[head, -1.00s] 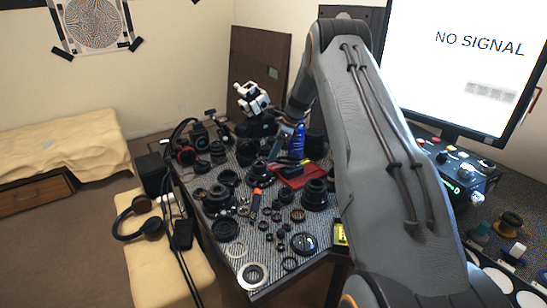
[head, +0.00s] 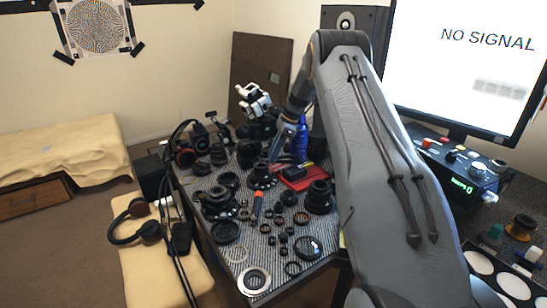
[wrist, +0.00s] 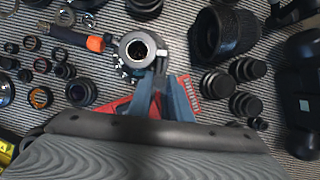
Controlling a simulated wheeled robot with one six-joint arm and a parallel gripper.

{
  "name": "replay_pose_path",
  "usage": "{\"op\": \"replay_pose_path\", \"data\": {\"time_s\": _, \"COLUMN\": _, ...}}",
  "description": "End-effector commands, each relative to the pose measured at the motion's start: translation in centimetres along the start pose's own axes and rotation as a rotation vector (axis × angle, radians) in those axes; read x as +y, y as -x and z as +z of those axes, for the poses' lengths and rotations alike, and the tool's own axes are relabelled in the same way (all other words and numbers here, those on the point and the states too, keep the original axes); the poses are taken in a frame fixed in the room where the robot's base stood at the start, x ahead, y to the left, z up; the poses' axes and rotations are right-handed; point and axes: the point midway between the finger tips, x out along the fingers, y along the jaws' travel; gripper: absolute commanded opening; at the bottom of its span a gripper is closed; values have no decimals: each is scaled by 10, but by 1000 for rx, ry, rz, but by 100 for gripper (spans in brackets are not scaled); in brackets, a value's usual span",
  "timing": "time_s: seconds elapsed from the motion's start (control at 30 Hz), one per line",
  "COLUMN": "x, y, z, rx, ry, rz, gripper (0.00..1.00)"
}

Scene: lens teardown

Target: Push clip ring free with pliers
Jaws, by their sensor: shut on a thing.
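A lens part with a pale metal ring (wrist: 138,50) and a dark centre stands upright on the striped mat, in the upper middle of the wrist view. It shows in the head view as a dark barrel (head: 261,176). My gripper (wrist: 163,92) is shut on the pliers (wrist: 161,66), a slim grey tool mostly hidden between the blue-grey fingers. The tool's tip is close to the right rim of the lens part; I cannot tell whether they touch. In the head view my gripper (head: 276,152) is just above this part. I cannot single out the clip ring.
A red tray (wrist: 188,84) lies under and right of my gripper. Larger black barrels (wrist: 225,33) and several small rings crowd the mat. A monitor (head: 470,60) stands at the right.

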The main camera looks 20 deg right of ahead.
Motion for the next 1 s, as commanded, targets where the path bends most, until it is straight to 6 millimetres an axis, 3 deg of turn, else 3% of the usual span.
{"op": "replay_pose_path", "data": {"time_s": 1.0, "x": -9, "y": -1, "z": 3, "rx": -1, "ry": 151, "rz": 63, "gripper": 0}}
